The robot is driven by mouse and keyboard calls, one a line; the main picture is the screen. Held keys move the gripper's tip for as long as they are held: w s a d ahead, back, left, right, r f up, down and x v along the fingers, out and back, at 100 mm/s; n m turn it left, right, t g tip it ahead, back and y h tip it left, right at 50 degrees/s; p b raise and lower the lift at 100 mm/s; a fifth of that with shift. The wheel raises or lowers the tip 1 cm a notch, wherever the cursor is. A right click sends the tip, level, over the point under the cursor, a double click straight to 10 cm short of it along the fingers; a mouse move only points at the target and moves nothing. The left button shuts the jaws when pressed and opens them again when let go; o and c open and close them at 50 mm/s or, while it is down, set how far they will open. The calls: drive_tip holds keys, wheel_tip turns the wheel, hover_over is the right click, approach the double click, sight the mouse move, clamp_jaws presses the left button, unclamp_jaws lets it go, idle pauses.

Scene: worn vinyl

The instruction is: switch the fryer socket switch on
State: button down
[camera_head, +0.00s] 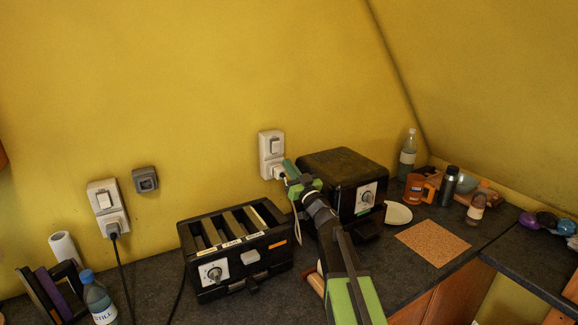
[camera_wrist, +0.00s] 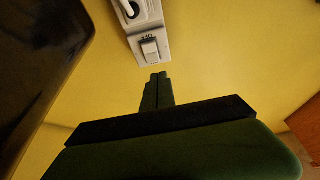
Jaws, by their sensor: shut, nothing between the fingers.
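A white wall socket (camera_head: 264,150) with a rocker switch (camera_head: 273,146) above a plug is on the yellow wall behind the black box-shaped appliance (camera_head: 342,180), which appears to be the fryer. In the wrist view the socket appears inverted, with its switch (camera_wrist: 150,49) nearest my fingers and the white plug (camera_wrist: 131,9) beyond. Small dark marking sits beside the switch, too small to read. My gripper (camera_head: 289,167) is shut and empty, close to the socket. In the wrist view its fingertips (camera_wrist: 158,76) point at the switch, with a small gap in the picture; contact cannot be told.
A second socket (camera_head: 107,207) with switch and plug and a grey wall switch (camera_head: 145,180) are at left. A black toaster (camera_head: 235,245) stands left of my arm. A bottle (camera_head: 98,299), orange mug (camera_head: 415,188), flask (camera_head: 448,185) and cork mat (camera_head: 432,242) are on the counter.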

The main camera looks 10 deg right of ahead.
sight(273, 143)
drive_tip(key=p+x, duration=0.2)
drive_tip(key=x, duration=0.7)
drive_tip(key=shift+w+p, duration=0.2)
drive_tip(key=shift+p, duration=0.1)
drive_tip(key=shift+r, duration=0.1)
drive_tip(key=shift+w+a+r+p, duration=0.15)
drive_tip(key=shift+w+r+p, duration=0.1)
drive_tip(key=shift+r+p, duration=0.1)
drive_tip(key=shift+s+f, duration=0.1)
drive_tip(key=shift+s, duration=0.05)
drive_tip(key=s+d, duration=0.4)
drive_tip(key=s, duration=0.9)
drive_tip(key=shift+d, duration=0.2)
